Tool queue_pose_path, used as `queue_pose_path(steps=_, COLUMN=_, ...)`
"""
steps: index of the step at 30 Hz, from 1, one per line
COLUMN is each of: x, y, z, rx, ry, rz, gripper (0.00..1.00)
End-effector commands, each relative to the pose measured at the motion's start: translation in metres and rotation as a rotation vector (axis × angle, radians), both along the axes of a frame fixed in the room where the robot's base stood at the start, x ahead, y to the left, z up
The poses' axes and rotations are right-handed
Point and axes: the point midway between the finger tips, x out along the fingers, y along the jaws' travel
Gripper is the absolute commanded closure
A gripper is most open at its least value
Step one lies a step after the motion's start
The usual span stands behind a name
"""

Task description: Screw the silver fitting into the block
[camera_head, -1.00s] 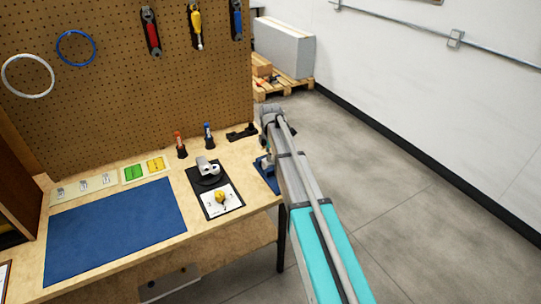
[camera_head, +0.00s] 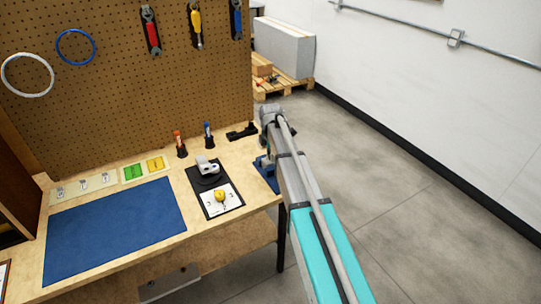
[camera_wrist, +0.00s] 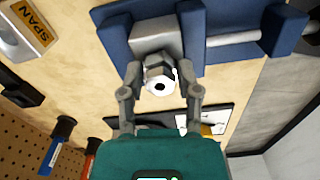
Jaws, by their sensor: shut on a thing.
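The silver fitting (camera_wrist: 158,72), a hex body with a round open end, sits between the fingertips of my gripper (camera_wrist: 160,82) in the wrist view. The gripper is shut on it. The grey block (camera_wrist: 157,37) is clamped in a blue vise (camera_wrist: 228,22). The fitting lies against the near face of the block, in line with it; how deep it is threaded cannot be told. In the head view the vise (camera_head: 266,174) shows at the bench's right edge, partly covered by my arm. The fitting and block are hidden there.
A black board with a white card and yellow knob (camera_head: 221,195) lies left of the vise. Red (camera_head: 180,145) and blue (camera_head: 208,136) tools stand in holders behind, near a black bracket (camera_head: 241,131). A blue mat (camera_head: 115,228) lies clear at left.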

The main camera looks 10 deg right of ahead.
Motion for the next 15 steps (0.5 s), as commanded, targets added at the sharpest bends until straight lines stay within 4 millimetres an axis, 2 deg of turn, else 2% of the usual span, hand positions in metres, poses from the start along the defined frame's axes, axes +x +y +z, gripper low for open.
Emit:
queue_pose_path(steps=5, x=0.0002, y=0.0001, z=-0.0002, rx=0.0, ry=-0.001, rz=-0.04, gripper=1.0)
queue_pose_path(steps=15, x=0.0, y=0.0002, z=-0.0003, rx=0.0, ry=-0.001, rz=-0.278, gripper=1.0)
